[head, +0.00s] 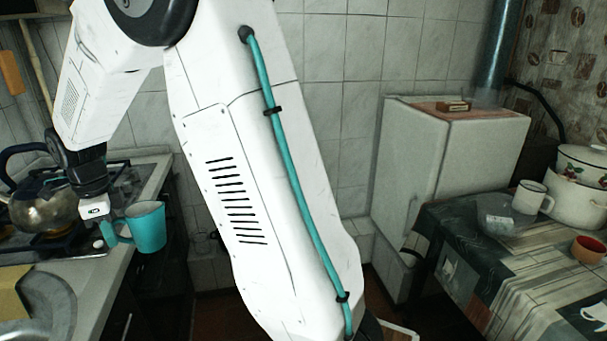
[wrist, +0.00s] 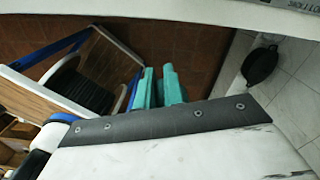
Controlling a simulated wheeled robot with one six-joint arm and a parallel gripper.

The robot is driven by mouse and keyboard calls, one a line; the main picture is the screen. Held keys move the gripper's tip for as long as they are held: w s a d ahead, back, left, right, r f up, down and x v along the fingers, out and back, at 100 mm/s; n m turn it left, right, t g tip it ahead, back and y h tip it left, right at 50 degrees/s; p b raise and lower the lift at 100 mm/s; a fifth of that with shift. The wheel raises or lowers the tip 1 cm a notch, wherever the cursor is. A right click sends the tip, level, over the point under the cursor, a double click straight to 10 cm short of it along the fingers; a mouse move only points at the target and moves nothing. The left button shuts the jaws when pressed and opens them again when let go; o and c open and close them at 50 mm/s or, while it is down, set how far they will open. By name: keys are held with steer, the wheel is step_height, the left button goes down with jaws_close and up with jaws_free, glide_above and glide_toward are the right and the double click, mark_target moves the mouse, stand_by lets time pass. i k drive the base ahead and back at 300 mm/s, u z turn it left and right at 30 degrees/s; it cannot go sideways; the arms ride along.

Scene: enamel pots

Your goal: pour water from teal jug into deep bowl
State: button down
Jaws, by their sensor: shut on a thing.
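The teal jug (head: 150,228) is at the left in the head view, nearly upright, beside the counter's right edge. My gripper (head: 107,233) is at the jug's left side, shut on it around its handle; the exact grip is partly hidden. The water inside cannot be seen. In the wrist view, two teal shapes stand past the dark edge of my wrist; I cannot tell whether they are fingers or jug. A red-brown bowl (head: 589,250) stands on the table at the far right; I cannot tell whether it is the deep bowl.
A metal kettle (head: 42,210) stands on the stove behind my gripper, with a sink (head: 38,303) in front. The right table (head: 450,235) carries a white mug (head: 528,198), a glass dish (head: 496,225) and white pots (head: 577,198). A white refrigerator (head: 435,160) stands behind it.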

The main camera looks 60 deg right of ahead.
mark_target(488, 205)
steer(key=z, duration=1.05)
steer(key=i, duration=0.25)
steer(key=z, duration=1.75)
steer(key=i, duration=0.45)
steer(key=z, duration=0.35)
